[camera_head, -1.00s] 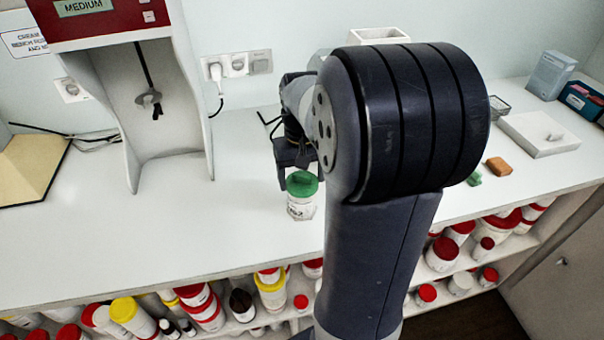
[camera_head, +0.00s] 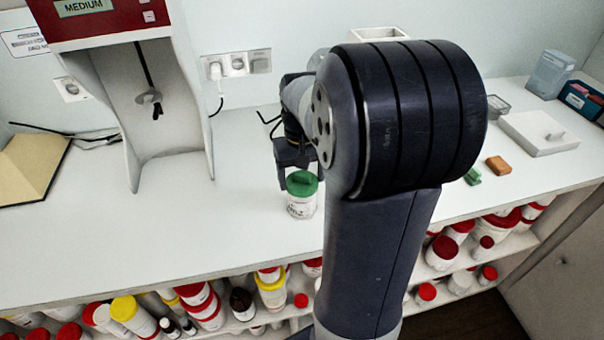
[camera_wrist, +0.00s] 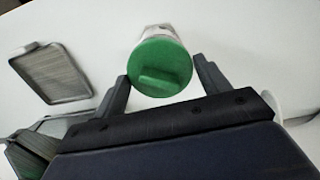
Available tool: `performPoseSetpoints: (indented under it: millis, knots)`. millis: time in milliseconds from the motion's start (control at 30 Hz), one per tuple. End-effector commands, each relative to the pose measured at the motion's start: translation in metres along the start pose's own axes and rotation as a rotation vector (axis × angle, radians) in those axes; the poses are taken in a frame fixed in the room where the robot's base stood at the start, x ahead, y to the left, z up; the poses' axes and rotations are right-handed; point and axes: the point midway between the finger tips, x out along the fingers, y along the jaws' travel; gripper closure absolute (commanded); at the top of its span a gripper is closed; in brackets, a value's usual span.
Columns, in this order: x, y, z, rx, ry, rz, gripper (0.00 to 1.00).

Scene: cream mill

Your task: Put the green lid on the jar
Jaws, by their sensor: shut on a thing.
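The green lid (camera_head: 301,183) sits on top of the white jar (camera_head: 301,206), which stands upright on the bench. In the wrist view the lid (camera_wrist: 160,68) is round with a raised grip bar, and a small part of the jar (camera_wrist: 156,30) shows behind it. My gripper (camera_head: 296,178) is at the lid from behind. In the wrist view its two fingers (camera_wrist: 160,82) lie on either side of the lid, shut on it. Whether the lid is fully seated on the jar cannot be told.
A mixer with a red top (camera_head: 105,20) stands at the left. A green piece (camera_head: 473,176), an orange block (camera_head: 498,165) and a white slab (camera_head: 538,133) lie to the right. Shelves of jars run below the front edge. The bench left of the jar is clear.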

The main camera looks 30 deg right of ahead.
Motion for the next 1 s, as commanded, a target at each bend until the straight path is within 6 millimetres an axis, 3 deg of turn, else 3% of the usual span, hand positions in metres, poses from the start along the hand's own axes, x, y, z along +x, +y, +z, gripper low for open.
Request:
performPoseSetpoints:
  millis: [1000]
  knots:
    - [0.007, 0.0, 0.0, 0.0, 0.0, 0.0, 0.5]
